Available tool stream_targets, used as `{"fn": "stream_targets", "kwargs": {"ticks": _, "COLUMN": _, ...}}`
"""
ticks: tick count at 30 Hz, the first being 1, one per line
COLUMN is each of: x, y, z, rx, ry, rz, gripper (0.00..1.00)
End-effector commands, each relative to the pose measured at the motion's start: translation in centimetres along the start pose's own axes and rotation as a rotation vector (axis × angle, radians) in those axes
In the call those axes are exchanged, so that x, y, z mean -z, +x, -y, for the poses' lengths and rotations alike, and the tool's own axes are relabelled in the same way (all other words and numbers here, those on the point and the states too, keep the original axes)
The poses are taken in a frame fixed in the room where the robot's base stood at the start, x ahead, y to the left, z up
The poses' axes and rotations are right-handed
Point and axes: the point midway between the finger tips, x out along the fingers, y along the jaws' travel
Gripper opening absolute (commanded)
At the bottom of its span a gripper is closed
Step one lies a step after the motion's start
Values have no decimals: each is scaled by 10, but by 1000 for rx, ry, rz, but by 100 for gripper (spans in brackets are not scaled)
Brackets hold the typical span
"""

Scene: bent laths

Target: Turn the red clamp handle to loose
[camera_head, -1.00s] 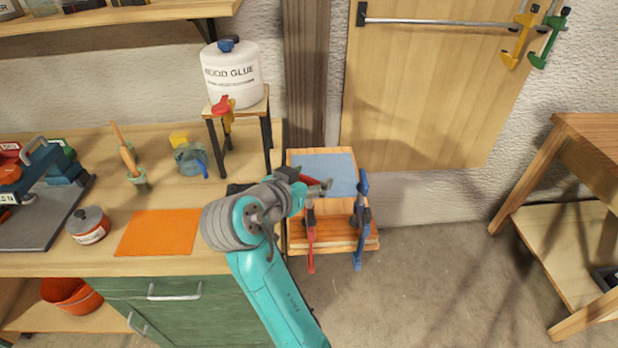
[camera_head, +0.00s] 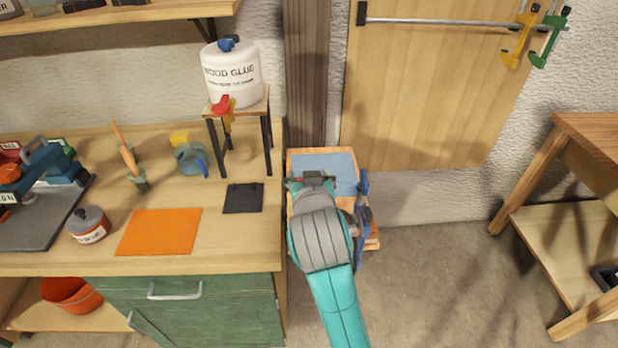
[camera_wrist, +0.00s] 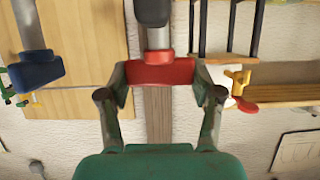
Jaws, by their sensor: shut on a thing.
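In the wrist view, a red clamp part (camera_wrist: 160,72) sits between my two fingers, with a grey bar running up from it. My gripper (camera_wrist: 160,80) is shut on this red part, which looks like the handle. In the head view, my gripper (camera_head: 311,180) is over the small wooden stand, and my arm hides most of the red clamp. Whether the clamp is tight or loose cannot be told. The blue clamp (camera_head: 362,215) stands just right of my arm; it also shows at the left of the wrist view (camera_wrist: 36,70).
The stand (camera_head: 295,163) has a grey-blue sheet (camera_head: 342,168) on top. The workbench (camera_head: 90,262) at left holds an orange sheet (camera_head: 158,232), a dark pad (camera_head: 243,198) and a glue jug (camera_head: 230,75) on a riser. The floor (camera_head: 440,270) at right is clear.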

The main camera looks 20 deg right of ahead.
Motion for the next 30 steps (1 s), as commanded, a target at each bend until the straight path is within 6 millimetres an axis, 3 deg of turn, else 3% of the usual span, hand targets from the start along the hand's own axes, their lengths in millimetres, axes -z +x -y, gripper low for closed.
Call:
{"fn": "stream_targets", "kwargs": {"ticks": 13, "x": 1, "y": 0, "z": 0, "rx": 11, "ry": -3, "rz": -2, "gripper": 30}}
{"fn": "stream_targets", "kwargs": {"ticks": 14, "x": 1, "y": 0, "z": 0, "rx": 11, "ry": -3, "rz": -2, "gripper": 67}}
{"fn": "stream_targets", "kwargs": {"ticks": 17, "x": 1, "y": 0, "z": 0, "rx": 11, "ry": -3, "rz": -2, "gripper": 92}}
{"fn": "stream_targets", "kwargs": {"ticks": 30, "x": 6, "y": -2, "z": 0, "rx": 11, "ry": -3, "rz": -3, "gripper": 92}}
